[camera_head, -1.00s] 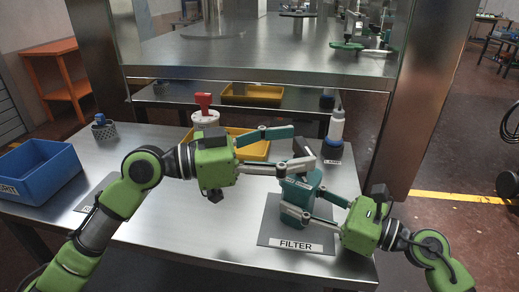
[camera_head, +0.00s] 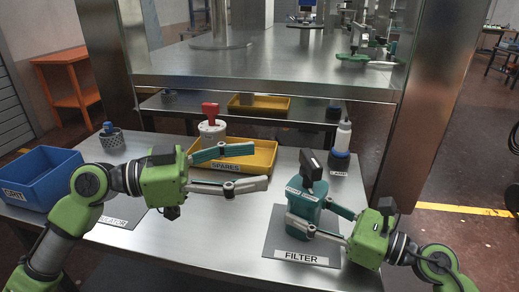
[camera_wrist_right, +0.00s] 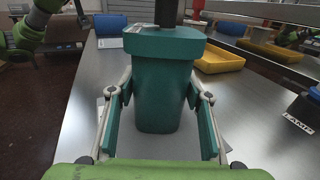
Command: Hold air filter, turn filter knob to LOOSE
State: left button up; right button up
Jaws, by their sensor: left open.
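The air filter (camera_head: 303,208) is a teal body standing upright on a grey mat with a FILTER label. A dark knob (camera_head: 312,167) sits on its top, and I cannot read its setting. My right gripper (camera_head: 312,216) is shut on the filter body, one finger on each side. In the right wrist view the teal body (camera_wrist_right: 162,95) stands between the two pads, and the knob is mostly cut off at the top edge. My left gripper (camera_head: 262,166) is open and empty, left of the knob and apart from it.
A yellow SPARES tray (camera_head: 262,157) lies behind my left gripper, beside a white canister with a red handle (camera_head: 211,127). A blue bin (camera_head: 40,178) stands far left. A white bottle (camera_head: 342,137) stands behind the filter. The middle front of the table is clear.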

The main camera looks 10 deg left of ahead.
jog(key=shift+o, duration=1.3)
jog(key=shift+d, duration=0.1)
